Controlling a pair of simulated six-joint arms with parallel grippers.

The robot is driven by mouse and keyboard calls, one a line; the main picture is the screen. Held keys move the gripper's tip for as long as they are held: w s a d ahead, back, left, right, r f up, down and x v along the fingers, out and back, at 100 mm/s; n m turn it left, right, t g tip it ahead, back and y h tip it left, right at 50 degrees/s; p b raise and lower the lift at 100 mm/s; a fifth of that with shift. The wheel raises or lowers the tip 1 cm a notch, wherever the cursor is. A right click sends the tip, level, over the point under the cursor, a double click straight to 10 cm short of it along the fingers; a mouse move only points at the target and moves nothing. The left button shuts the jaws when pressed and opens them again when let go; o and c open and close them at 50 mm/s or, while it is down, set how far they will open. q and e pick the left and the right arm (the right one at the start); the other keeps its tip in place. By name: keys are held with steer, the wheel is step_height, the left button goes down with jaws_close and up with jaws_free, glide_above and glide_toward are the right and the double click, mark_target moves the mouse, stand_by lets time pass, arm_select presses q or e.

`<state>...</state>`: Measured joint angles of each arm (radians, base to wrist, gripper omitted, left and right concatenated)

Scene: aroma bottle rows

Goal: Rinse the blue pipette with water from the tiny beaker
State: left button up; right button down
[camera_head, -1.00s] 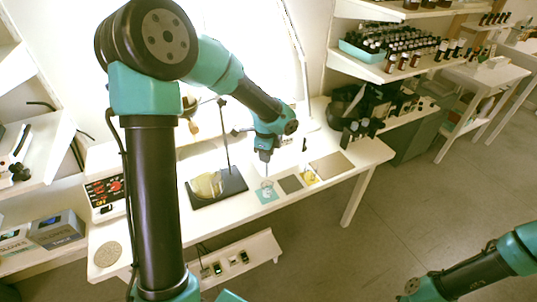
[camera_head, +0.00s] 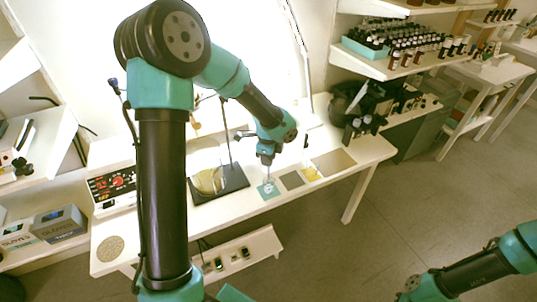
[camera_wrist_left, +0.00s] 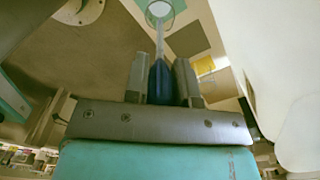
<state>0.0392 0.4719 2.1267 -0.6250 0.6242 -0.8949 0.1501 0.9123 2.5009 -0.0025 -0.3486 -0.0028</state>
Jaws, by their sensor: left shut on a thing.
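My left gripper (camera_head: 266,160) points down over the teal square mat (camera_head: 264,195) on the white bench. In the left wrist view its two fingers (camera_wrist_left: 161,78) are shut on the dark blue bulb of the blue pipette (camera_wrist_left: 160,84). The pale pipette stem runs away from the fingers to the tiny clear beaker (camera_wrist_left: 172,20), and its tip appears at or inside the beaker's rim. The beaker also shows small below the gripper in the head view (camera_head: 268,185). The water level cannot be made out. My right gripper (camera_head: 408,288) is low at the right, away from the bench; its fingers are unclear.
A grey square mat (camera_head: 292,180), a yellow item (camera_head: 311,174) and a brown mat (camera_head: 335,163) lie right of the beaker. A dark stand base (camera_head: 220,186) with a rod and a round yellowish glass stands left. A control box (camera_head: 113,184) is further left.

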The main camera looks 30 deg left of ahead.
arm_select(q)
steer(key=shift+f, duration=3.25)
steer(key=c, duration=0.3)
